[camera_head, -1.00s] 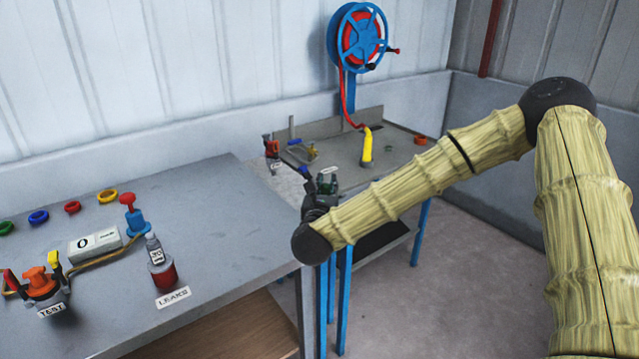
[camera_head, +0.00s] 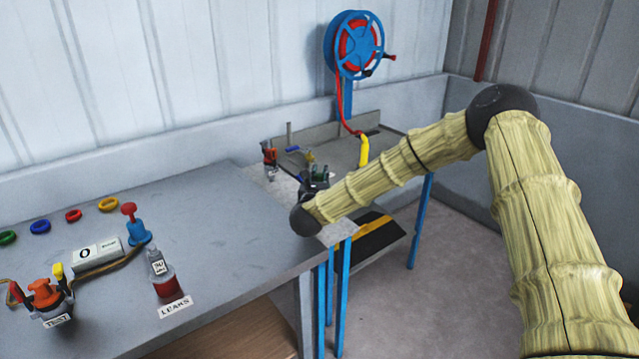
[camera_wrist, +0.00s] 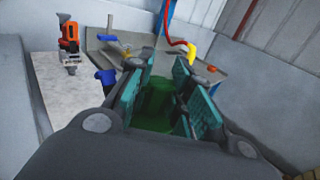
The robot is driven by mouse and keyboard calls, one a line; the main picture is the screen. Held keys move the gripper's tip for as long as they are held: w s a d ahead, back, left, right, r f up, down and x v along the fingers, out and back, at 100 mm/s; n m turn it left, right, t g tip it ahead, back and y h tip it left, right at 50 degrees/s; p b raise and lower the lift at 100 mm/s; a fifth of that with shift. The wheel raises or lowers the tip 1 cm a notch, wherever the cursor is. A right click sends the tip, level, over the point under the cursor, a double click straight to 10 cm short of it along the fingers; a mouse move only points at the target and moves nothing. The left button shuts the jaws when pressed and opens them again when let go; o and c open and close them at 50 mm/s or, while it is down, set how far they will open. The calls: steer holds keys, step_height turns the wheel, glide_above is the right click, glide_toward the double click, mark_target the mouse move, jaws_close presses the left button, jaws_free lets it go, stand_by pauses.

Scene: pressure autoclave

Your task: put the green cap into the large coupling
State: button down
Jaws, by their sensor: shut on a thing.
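My gripper (camera_head: 316,182) is at the near left end of the far bench, partly hidden by my own arm in the head view. In the wrist view its two teal-padded fingers (camera_wrist: 157,95) are shut on a green thing, which I take for the green cap (camera_wrist: 155,108). The fingers hide part of it, so its shape is unclear. An orange-and-dark fitting (camera_head: 269,156) stands upright ahead of the gripper, apart from it; it also shows in the wrist view (camera_wrist: 69,42). I cannot tell which part is the large coupling.
The far bench (camera_head: 340,150) carries a yellow nozzle (camera_head: 363,150) on a red hose from a blue reel (camera_head: 353,45).

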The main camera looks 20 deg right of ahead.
steer(key=shift+f+p, duration=0.35)
steer(key=shift+f, duration=1.15)
steer(key=c, duration=1.3)
jaws_free()
steer(key=shift+s, duration=0.1)
steer(key=b+v, duration=0.2)
steer(key=v, duration=1)
steer(key=shift+r, duration=0.1)
